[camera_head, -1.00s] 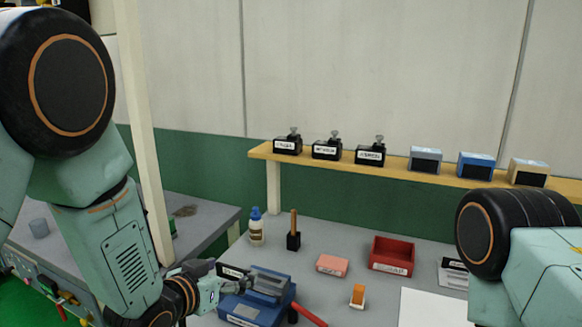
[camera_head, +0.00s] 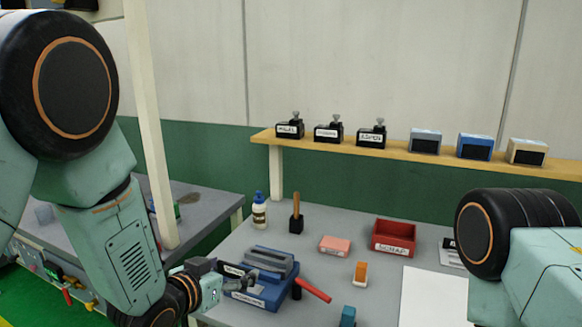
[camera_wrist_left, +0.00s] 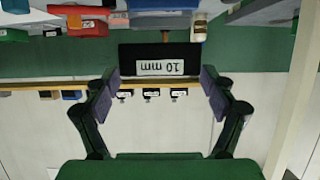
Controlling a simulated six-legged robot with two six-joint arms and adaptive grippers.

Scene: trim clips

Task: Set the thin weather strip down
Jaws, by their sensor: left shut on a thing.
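My left gripper (camera_head: 224,277) is low at the left of the head view, beside a blue fixture with a grey top (camera_head: 265,285). In the left wrist view, which is upside down, its two purple-padded fingers (camera_wrist_left: 160,78) are at either end of a flat black strip (camera_wrist_left: 160,55) with a white "10 mm" label. This strip is the likely thin weather strip, and the gripper is shut on it. In the head view the strip is small and partly hidden by the gripper; I cannot tell whether it touches the fixture. My right gripper is out of view.
A red-handled tool (camera_head: 315,291) lies right of the fixture. A glue bottle (camera_head: 259,212), a wooden-handled tool (camera_head: 296,213), a pink block (camera_head: 335,244), a red scrap tray (camera_head: 394,240) and a white sheet (camera_head: 432,296) are on the grey table. A shelf (camera_head: 400,152) holds several labelled blocks.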

